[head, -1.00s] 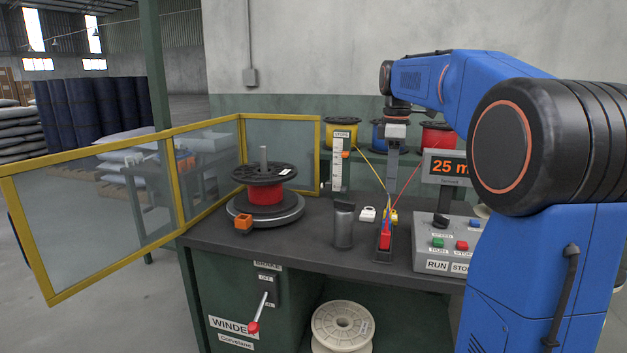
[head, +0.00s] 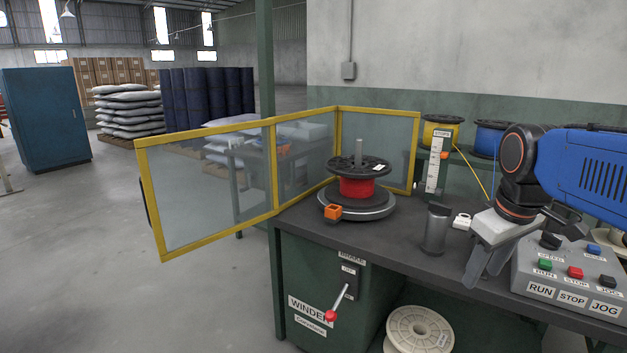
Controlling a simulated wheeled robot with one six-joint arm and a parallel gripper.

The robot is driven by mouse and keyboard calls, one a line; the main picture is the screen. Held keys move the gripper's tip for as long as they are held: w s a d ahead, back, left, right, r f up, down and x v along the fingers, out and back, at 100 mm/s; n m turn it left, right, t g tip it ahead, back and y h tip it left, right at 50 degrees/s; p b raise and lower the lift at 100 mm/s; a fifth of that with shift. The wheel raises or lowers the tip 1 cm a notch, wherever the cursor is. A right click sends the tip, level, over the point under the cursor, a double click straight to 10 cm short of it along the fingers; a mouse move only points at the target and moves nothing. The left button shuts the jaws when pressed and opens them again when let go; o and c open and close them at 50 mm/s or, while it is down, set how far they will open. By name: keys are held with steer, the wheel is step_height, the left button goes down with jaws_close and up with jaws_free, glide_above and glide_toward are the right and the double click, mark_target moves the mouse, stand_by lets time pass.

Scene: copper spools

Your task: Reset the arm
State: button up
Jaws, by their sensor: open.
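My gripper (head: 488,272) is at the right in the head view, at the end of the blue arm. It points downward, its fingers apart and nothing seen between them. It hangs in front of the bench, just left of the grey control box (head: 565,285) with RUN, STOP and JOG labels. A spool of red wire (head: 357,187) with black flanges sits on the round turntable (head: 352,208), well to the left of my gripper. How near the fingers are to the bench edge is hard to tell.
A yellow-framed clear guard (head: 205,190) stands open around the bench's left side. Yellow (head: 441,131) and blue (head: 489,138) spools stand behind. Open floor (head: 90,260) lies at left.

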steer(key=s+a+f+m+t, duration=0.1)
steer(key=s+a+f+m, duration=0.2)
steer(key=s+f, duration=0.8)
steer(key=shift+a+f+m+t, duration=0.35)
steer(key=shift+f+m+t, duration=0.1)
steer(key=shift+m, duration=0.25)
